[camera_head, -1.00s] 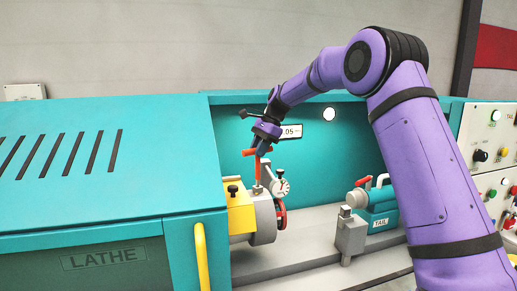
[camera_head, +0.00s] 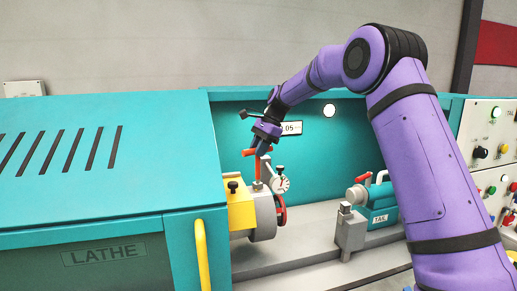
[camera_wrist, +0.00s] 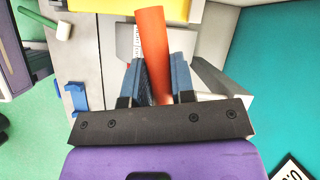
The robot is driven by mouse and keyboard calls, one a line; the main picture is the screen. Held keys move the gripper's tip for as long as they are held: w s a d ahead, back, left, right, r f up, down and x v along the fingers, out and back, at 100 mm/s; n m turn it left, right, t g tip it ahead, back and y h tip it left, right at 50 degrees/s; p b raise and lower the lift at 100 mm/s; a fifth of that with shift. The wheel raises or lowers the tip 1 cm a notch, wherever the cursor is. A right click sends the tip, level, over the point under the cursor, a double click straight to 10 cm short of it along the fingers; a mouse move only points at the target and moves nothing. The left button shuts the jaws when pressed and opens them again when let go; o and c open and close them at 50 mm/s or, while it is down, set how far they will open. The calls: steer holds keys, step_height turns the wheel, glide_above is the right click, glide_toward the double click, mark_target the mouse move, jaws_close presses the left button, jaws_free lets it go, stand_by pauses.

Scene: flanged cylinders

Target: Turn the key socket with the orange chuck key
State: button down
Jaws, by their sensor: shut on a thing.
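The orange chuck key (camera_head: 258,169) stands roughly upright above the grey chuck (camera_head: 264,214), its shaft pointing down at the chuck's top. Its crossbar is at the top, in my gripper (camera_head: 261,149). In the wrist view the orange bar (camera_wrist: 151,36) runs between the two blue-grey fingers of my gripper (camera_wrist: 160,84), which are shut on it. The key's lower end is at a grey block (camera_head: 258,187) on the chuck. The key socket itself is too small to make out, so I cannot tell how deep the key sits.
A dial gauge (camera_head: 282,184) is close to the right of the key. A yellow block (camera_head: 240,211) with a black knob is to its left. The teal tailstock (camera_head: 378,206) stands further right. The teal back panel (camera_head: 350,150) is behind; the bed between chuck and tailstock is clear.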

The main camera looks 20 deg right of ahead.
steer(key=shift+f, duration=0.5)
stand_by(0.3)
steer(key=shift+f+m+t, duration=0.15)
steer(key=shift+m+t, duration=0.75)
steer(key=shift+m, duration=1.1)
steer(key=shift+r, duration=3.6)
steer(key=shift+s, duration=0.1)
